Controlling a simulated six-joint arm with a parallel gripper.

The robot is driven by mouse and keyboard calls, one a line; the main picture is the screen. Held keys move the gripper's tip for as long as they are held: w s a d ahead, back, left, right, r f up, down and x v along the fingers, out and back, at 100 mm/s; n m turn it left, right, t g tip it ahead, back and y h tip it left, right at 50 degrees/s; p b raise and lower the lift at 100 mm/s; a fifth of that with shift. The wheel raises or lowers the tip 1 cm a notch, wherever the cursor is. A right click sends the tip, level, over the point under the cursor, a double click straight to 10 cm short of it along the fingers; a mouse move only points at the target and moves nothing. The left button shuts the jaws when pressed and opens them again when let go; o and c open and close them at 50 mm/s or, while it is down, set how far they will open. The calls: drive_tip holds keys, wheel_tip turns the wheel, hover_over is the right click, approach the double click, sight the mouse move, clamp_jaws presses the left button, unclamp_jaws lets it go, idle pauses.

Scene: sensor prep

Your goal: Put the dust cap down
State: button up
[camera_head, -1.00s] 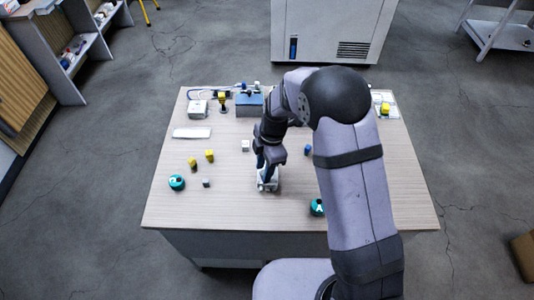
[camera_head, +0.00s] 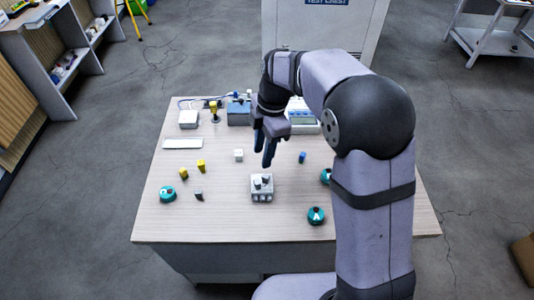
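My gripper (camera_head: 265,156) hangs above the middle of the table, fingers pointing down. Its two dark blue fingers look apart, and I see nothing between them. A grey-white block (camera_head: 262,194) stands on the table just below and in front of it, with small dark and pale pieces on top. I cannot tell for sure which small piece is the dust cap. A small dark grey piece (camera_head: 198,195) stands at the left, near two yellow pieces (camera_head: 201,166) (camera_head: 183,174). A small blue piece (camera_head: 302,157) stands to the right of the gripper.
Teal round containers stand at the left (camera_head: 168,194) and front right (camera_head: 316,216); another is partly hidden by my arm. A small white cube (camera_head: 239,155) and a flat white plate (camera_head: 183,143) lie on the table (camera_head: 225,222). Devices line the back edge. The front left is clear.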

drive_tip(key=shift+d, duration=0.1)
drive_tip(key=s+d+f+m, duration=0.2)
drive_tip(key=s+d+m, duration=0.5)
drive_tip(key=s+m, duration=0.2)
drive_tip(key=s+d+f+m+h, duration=0.1)
drive_tip(key=s+d+f+m, duration=0.1)
drive_tip(key=s+d+m, duration=0.5)
drive_tip(key=s+m, duration=0.2)
drive_tip(key=m, duration=0.4)
drive_tip(key=shift+s+d+f+m+t+h, duration=0.25)
drive_tip(key=shift+s+d+m+t+h, duration=0.05)
drive_tip(key=shift+s+d+t, duration=0.1)
